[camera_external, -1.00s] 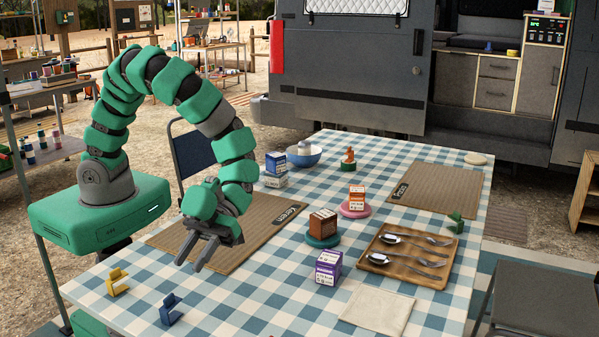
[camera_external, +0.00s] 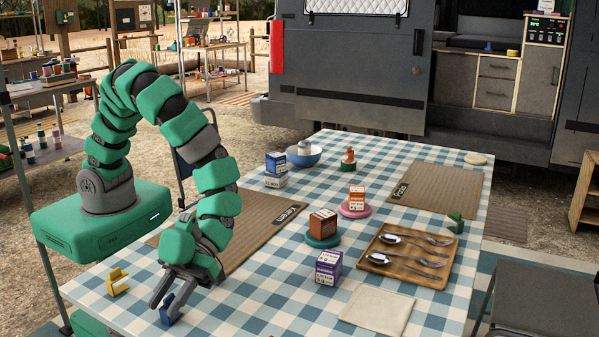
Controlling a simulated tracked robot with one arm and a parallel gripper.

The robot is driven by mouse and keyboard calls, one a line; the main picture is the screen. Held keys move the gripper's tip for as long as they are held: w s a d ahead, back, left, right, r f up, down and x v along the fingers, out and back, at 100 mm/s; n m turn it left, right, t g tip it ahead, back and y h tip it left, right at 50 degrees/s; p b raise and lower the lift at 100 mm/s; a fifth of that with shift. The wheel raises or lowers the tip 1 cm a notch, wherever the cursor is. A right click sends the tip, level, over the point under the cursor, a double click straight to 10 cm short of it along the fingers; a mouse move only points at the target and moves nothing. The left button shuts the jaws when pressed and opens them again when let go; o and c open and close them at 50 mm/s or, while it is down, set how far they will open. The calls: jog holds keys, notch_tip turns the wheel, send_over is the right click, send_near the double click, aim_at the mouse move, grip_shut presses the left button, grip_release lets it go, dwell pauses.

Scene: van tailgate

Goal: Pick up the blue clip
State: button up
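The blue clip (camera_external: 169,314) stands on the checked tablecloth near the table's front left edge. My gripper (camera_external: 164,299) has come down over it, fingers pointing down and toward the front. The two fingers look spread apart, with the clip below and between their tips as seen from here. The fingers hide part of the clip. I cannot tell whether they touch it.
A yellow clip (camera_external: 117,283) stands to the left of my gripper. A green clip (camera_external: 455,223) is at the far right. A purple box (camera_external: 328,267), a wooden tray (camera_external: 385,267) with cutlery and a folded cloth (camera_external: 377,310) lie to the right. The cloth between is clear.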

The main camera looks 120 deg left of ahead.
grip_shut()
jog(key=shift+r, duration=0.1)
